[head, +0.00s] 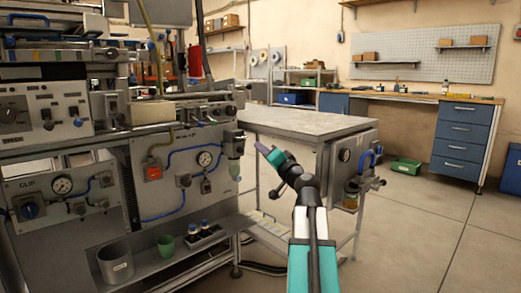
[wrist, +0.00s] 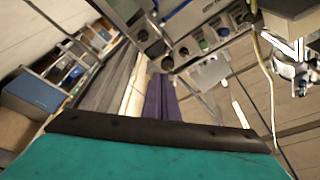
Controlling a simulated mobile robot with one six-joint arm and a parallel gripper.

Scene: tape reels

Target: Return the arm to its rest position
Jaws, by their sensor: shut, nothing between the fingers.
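My arm (head: 311,240), teal, white and black, reaches up from the bottom of the head view. My gripper (head: 261,148) is at its end, pointing left toward the machine, in front of the grey work table (head: 310,123). The fingers are shut with nothing between them. In the wrist view my gripper (wrist: 160,97) shows as dark purple fingers close together beyond a black edge and a teal housing. No tape reel is held.
A large grey machine with gauges and a control panel (head: 45,110) fills the left. A metal cup (head: 115,262) and a green cup (head: 166,246) stand on its low shelf. A green bin (head: 406,166) lies on the floor near blue drawers (head: 462,140). Open floor is at the right.

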